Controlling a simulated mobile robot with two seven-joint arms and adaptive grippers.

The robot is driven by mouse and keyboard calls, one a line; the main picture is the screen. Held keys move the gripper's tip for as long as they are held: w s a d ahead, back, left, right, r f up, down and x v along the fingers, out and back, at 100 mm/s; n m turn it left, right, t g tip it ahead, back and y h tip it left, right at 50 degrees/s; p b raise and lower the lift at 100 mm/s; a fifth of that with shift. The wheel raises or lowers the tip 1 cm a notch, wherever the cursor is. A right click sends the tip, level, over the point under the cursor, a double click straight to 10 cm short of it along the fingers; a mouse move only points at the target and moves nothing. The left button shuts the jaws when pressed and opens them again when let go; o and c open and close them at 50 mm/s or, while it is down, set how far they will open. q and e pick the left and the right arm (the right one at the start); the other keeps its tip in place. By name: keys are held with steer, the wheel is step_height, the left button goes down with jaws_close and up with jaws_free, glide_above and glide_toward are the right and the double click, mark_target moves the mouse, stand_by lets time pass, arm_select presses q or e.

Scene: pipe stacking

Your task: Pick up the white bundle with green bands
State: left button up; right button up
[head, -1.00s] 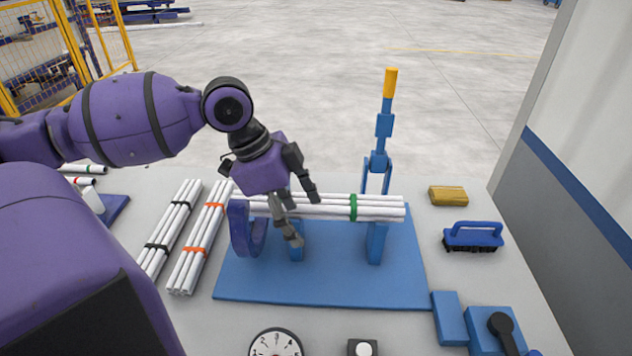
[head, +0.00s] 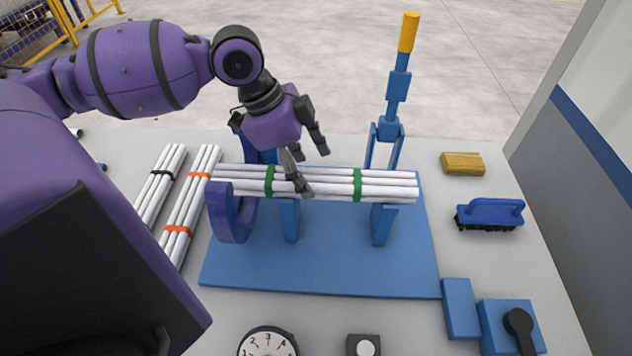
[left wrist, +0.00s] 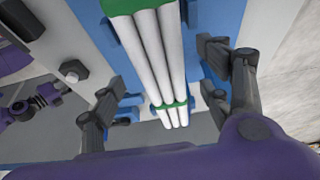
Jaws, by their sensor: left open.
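The white bundle with green bands (head: 325,184) lies level across the blue supports of the fixture. Its two green bands show, with the middle stretch of white pipe between them. My left gripper (head: 313,172) is open at the bundle's middle, between the two bands. One finger is on the near side of the pipes and the other above the far side. In the left wrist view the bundle (left wrist: 160,65) runs between the open fingers of my left gripper (left wrist: 160,78), with space on both sides.
A blue base plate (head: 320,270) carries the fixture, with a blue ring (head: 226,222) at left and an orange-topped lever (head: 408,32) behind. Bundles with black bands (head: 158,188) and orange bands (head: 190,205) lie left. A blue brush (head: 489,213) and yellow block (head: 462,163) lie right.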

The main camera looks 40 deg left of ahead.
arm_select(q)
steer(key=x, duration=0.3)
steer(key=shift+r, duration=0.1)
steer(key=c, duration=1.5)
